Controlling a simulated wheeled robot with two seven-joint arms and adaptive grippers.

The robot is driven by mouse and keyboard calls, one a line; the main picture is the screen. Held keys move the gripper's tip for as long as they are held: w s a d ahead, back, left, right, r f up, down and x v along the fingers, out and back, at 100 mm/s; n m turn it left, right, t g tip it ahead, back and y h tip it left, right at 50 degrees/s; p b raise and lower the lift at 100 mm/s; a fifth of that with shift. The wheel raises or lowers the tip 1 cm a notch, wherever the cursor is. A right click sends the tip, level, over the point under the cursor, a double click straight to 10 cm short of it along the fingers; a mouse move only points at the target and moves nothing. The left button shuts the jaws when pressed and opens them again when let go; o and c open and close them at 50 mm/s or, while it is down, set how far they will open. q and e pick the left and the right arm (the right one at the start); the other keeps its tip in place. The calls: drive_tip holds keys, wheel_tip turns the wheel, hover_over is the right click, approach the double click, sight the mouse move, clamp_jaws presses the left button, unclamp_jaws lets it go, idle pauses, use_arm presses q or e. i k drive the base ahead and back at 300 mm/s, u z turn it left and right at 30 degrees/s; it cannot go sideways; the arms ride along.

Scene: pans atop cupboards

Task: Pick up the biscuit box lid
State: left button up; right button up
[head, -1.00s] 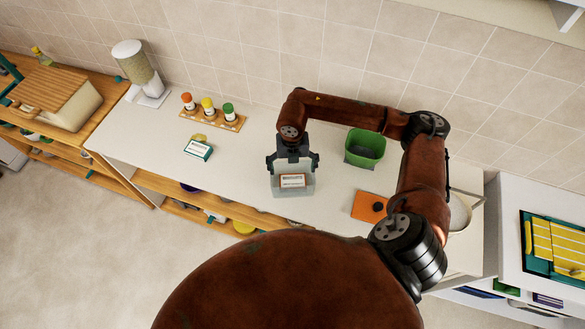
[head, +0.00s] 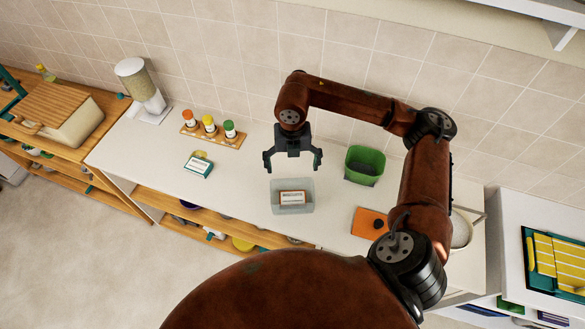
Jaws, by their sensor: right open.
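A grey open box (head: 279,207) stands on the white counter and holds a pack labelled as biscuits (head: 292,197). An orange square plate with a dark knob (head: 361,224), which looks like a lid, lies flat on the counter to the right of the box. My right gripper (head: 292,163) is open and empty, its fingers spread just behind the box in the picture and apart from it. Its height above the counter is hard to tell. The orange plate is to the right of and nearer than the gripper. My left gripper is not in view.
A green tub (head: 365,166) stands right of the gripper. A teal and white carton (head: 199,166) and a wooden rack (head: 222,138) with 3 jars are to the left. A dispenser (head: 140,85) stands further left. The tiled wall (head: 330,60) closes off the back.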

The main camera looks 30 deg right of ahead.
sight(369, 225)
drive_tip(key=k, duration=2)
